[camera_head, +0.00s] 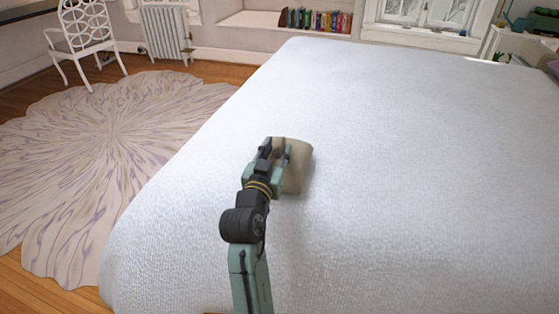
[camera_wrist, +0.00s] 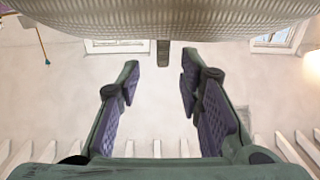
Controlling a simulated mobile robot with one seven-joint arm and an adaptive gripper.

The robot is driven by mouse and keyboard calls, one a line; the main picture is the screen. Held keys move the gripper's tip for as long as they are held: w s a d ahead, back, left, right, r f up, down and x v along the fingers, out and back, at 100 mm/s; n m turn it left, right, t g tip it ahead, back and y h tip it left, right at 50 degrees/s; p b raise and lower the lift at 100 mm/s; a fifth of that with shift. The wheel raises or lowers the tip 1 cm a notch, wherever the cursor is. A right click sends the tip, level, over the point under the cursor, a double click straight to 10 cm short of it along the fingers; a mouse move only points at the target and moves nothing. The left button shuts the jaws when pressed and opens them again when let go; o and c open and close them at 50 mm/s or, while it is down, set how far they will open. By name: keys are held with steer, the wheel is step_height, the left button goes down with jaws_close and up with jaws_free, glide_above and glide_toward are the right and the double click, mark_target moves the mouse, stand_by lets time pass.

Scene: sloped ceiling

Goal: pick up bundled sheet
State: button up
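The bundled sheet (camera_head: 300,167) is a small beige bundle lying on the pale bed (camera_head: 420,170). My gripper (camera_head: 280,150) is beside it in the head view, its fingers overlapping the bundle's left side. I cannot tell from there whether they touch. In the wrist view my gripper (camera_wrist: 160,75) is open, its two padded fingers apart with no bundle visible between them. A broad, ribbed grey surface fills the top of that view; I cannot tell whether it is the bundle or the bed cover. A small brownish piece beneath it is unclear.
The bed is clear around the bundle. A round patterned rug (camera_head: 110,140) lies on the wooden floor at left, with a white chair (camera_head: 82,35) and a radiator (camera_head: 165,32) behind. A row of books (camera_head: 320,20) stands at the back.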

mark_target(279, 142)
steer(key=x, duration=0.2)
steer(key=p+x, duration=0.1)
steer(key=x, duration=0.1)
steer(key=shift+a+r, duration=0.1)
steer(key=shift+r, duration=0.1)
steer(key=shift+w+f, duration=0.1)
steer(key=shift+w, duration=0.2)
jaws_close()
stand_by(0.5)
